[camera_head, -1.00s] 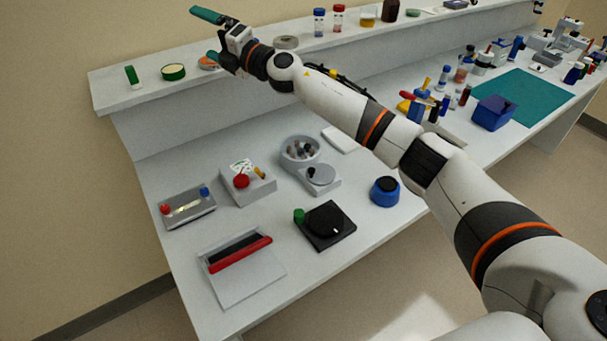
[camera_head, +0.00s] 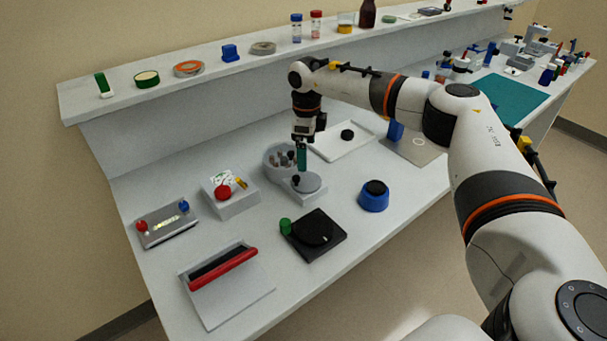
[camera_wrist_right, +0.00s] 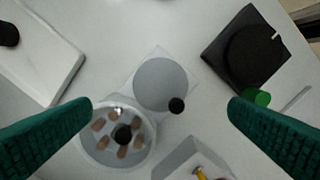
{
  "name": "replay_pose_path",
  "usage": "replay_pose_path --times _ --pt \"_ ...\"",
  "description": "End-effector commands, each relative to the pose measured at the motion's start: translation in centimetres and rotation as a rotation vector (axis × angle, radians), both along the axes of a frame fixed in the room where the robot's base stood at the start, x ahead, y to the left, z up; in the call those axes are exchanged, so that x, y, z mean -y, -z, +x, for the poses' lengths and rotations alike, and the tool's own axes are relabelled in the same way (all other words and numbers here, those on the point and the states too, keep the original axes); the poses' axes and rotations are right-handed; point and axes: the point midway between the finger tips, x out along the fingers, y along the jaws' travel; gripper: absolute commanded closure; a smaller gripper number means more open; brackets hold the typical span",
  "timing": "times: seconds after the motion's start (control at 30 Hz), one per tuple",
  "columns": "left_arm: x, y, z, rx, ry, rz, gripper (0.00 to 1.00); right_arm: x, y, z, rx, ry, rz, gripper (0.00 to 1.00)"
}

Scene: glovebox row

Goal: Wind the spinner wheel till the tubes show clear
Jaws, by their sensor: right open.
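The spinner has a grey wheel (camera_head: 311,183) with a black knob (camera_head: 296,180) and a round bowl (camera_head: 266,165) of tubes beside it. In the right wrist view the wheel (camera_wrist_right: 158,80) lies below and between my fingers, with the knob (camera_wrist_right: 176,105) at its edge. The tubes (camera_wrist_right: 110,144) stand in a ring around a black hub in the bowl and look brownish, not clear. My right gripper (camera_head: 302,168) points down above the wheel and knob, close to them in the head view. Its green fingers (camera_wrist_right: 160,112) are open and empty. My left gripper is not in view.
A black square device (camera_head: 318,236) with a green knob and a blue round pot (camera_head: 374,196) stand near the spinner. A grey box (camera_head: 232,203) with a red button is to its left. A white tray (camera_head: 335,150) lies behind. The shelf (camera_head: 220,75) runs along the back.

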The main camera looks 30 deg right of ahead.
Motion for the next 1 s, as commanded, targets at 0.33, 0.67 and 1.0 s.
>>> replay_pose_path --times 0.33,0.67,1.0 --pt "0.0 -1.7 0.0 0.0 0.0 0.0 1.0 -0.1 6.7 -0.1 -0.004 0.002 0.002 0.01" --pt "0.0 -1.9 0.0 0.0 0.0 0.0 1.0 -0.1 9.2 0.0 0.001 0.001 0.004 0.01" --pt "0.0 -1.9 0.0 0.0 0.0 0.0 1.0 -0.1 9.2 0.0 0.001 0.001 0.004 0.21"
